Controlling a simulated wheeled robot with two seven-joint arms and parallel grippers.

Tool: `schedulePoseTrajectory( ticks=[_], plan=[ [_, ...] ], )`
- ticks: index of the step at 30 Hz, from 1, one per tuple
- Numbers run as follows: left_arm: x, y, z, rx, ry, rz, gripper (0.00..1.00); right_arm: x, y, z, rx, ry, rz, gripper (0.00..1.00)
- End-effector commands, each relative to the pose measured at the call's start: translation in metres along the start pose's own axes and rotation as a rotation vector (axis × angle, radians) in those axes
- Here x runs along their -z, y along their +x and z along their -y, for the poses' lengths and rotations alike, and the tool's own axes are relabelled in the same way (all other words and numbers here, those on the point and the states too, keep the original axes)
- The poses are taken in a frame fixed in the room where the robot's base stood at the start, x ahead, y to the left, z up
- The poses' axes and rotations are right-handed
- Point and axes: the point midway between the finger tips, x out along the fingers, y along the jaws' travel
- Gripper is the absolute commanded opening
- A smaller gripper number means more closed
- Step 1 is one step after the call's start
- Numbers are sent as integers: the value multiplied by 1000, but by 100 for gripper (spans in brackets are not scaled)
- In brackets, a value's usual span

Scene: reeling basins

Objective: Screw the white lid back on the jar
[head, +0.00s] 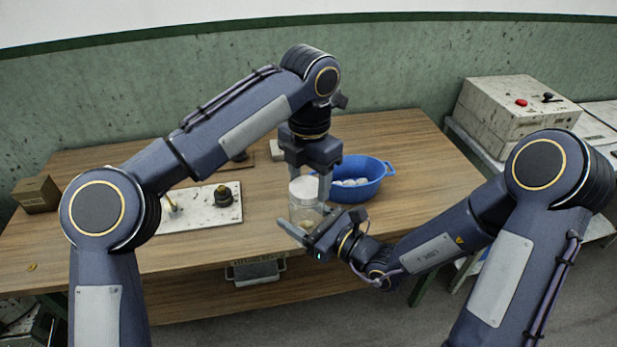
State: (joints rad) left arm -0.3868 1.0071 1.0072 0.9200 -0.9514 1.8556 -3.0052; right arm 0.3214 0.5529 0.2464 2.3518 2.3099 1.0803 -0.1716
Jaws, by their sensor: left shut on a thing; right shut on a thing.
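A clear jar (301,212) stands upright near the front edge of the wooden table. The white lid (305,188) sits at the top of the jar; I cannot tell from here whether its thread is engaged. My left gripper (307,183) comes down from above and is shut on the lid, with a finger at its right side. My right gripper (309,228) reaches in from the right, low down, and is shut on the jar. Its fingers partly hide the jar's lower part.
A blue basin (375,188) with white pieces inside stands just right of and behind the jar. A white board (200,212) with dark fittings lies to the left. A cardboard box (36,193) is at the far left. A metal box (512,112) stands at the right.

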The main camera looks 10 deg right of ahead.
Motion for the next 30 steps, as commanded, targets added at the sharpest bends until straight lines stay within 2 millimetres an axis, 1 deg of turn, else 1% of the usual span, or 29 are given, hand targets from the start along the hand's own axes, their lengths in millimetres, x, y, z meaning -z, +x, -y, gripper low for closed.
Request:
schedulePoseTrajectory(
  ticks=[10, 11, 15, 21, 22, 25, 26, 28, 30],
  plan=[
    [0, -1, 0, 4, 12, 5, 32, -1, 0, 0, 0, 1, 4, 0],
    [0, -1, 0, 4, 12, 5, 60, -1, 0, 0, 0, 1, 3, 0],
    [0, -1, 0, 3, 10, 5, 78, -1, 0, 0, 0, 1, 3, 0],
    [0, -1, 0, 3, 9, 4, 78, -1, 0, 0, 0, 1, 3, 0],
    [0, -1, 0, 2, 9, 5, 75, -1, 0, 0, 0, 1, 3, 0],
    [0, -7, 0, -4, -10, 14, 75, -1, 0, 0, 0, 1, 2, 0],
    [0, -11, 1, -8, -25, 22, 75, -1, 0, 0, 0, 1, 2, 0],
    [1, -27, 3, -24, -88, 49, 75, -1, 0, 0, 0, 1, 2, 0],
    [3, -46, 6, -39, -209, 84, 75, -1, 0, 0, 0, 1, 2, 0]
  ],
)
